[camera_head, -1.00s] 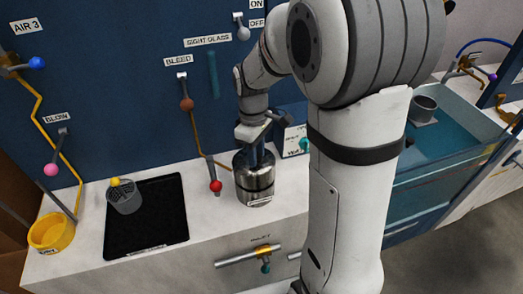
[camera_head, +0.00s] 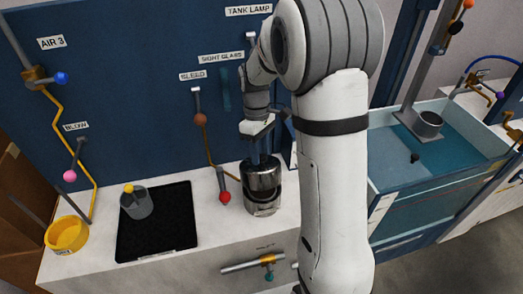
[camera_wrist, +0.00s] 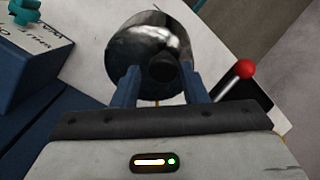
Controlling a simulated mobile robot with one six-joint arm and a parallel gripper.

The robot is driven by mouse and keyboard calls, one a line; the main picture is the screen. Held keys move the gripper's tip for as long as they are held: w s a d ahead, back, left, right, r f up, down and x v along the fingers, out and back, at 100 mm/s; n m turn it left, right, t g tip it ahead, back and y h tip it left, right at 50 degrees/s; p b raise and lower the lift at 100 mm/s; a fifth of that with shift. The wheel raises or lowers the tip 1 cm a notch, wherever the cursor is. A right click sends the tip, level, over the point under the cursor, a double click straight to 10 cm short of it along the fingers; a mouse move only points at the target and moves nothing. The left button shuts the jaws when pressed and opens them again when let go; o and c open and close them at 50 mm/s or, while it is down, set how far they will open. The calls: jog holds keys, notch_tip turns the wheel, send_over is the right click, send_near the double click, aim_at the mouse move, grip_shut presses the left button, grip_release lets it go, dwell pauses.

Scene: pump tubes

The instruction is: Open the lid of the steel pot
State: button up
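The steel pot (camera_head: 262,196) stands on the pale counter, right of the black mat. Its shiny round top fills the upper middle of the wrist view (camera_wrist: 135,45), with a dark knob (camera_wrist: 163,68) on it. My gripper (camera_head: 262,158) points down at the top of the pot in the head view. In the wrist view my gripper (camera_wrist: 161,75) has its two blue fingers apart, one on each side of the knob, with small gaps visible. Whether the lid is seated or slightly raised is unclear; my arm and gripper partly cover the pot's top.
A red-knobbed lever (camera_head: 224,196) stands close left of the pot. A grey cup (camera_head: 136,205) with a yellow ball is on the black mat (camera_head: 158,238); a yellow bowl (camera_head: 66,235) is farther left. A blue box (camera_wrist: 30,60) stands beside the pot in the wrist view.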

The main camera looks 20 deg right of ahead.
jog(key=shift+o, duration=1)
jog(key=shift+s, duration=0.15)
jog(key=shift+r, duration=0.2)
jog(key=b+v, duration=0.1)
jog(key=v, duration=0.6)
jog(key=shift+r, duration=0.25)
